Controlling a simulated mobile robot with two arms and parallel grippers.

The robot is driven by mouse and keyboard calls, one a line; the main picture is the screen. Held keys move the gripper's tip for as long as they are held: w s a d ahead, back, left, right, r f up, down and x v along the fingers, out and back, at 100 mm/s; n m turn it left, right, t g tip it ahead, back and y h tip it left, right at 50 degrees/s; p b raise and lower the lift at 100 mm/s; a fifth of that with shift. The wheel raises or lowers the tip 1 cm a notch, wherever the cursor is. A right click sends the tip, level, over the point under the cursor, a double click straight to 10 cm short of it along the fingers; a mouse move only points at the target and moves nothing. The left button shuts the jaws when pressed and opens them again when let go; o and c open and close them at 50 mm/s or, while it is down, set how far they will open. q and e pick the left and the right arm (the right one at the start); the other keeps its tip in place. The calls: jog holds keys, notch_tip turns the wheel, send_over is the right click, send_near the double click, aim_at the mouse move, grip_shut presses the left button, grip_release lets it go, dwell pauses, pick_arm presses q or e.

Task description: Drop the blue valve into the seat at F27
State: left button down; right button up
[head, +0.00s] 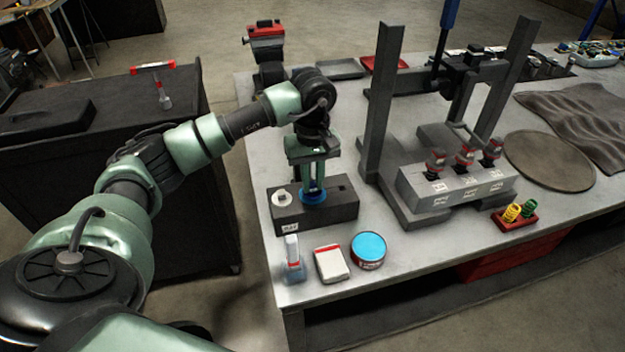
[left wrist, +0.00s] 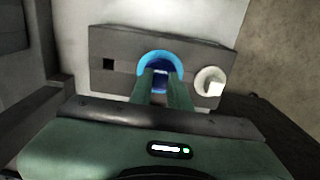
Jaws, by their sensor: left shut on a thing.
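The blue valve (head: 313,196) shows as a round blue rim at the top of a dark block (head: 340,212) near the table's left front corner. My left gripper (head: 312,183) points down and is shut on it. In the left wrist view the blue valve (left wrist: 160,57) shows as a bright ring around the tips of my left gripper (left wrist: 162,75), over the middle of the dark block (left wrist: 120,45). I cannot tell whether it rests in the block or just above it. The block's small front label (head: 290,227) is too small to read. My right gripper is not in view.
A white round piece (head: 282,198) sits on the block's left end. A spray bottle (head: 292,256), a white box (head: 331,263) and a blue-topped tin (head: 369,250) stand in front. A press frame (head: 378,110) and a grey block with red-topped parts (head: 455,190) stand to the right.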

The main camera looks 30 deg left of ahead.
pick_arm(q)
jog(key=shift+f, duration=0.1)
jog(key=shift+f+b, duration=0.15)
jog(key=shift+b, duration=0.25)
jog(key=c, duration=0.9)
grip_release()
jog(key=shift+o, duration=0.2)
jog(key=shift+r+p, duration=2.3)
jog(key=shift+r, duration=1.75)
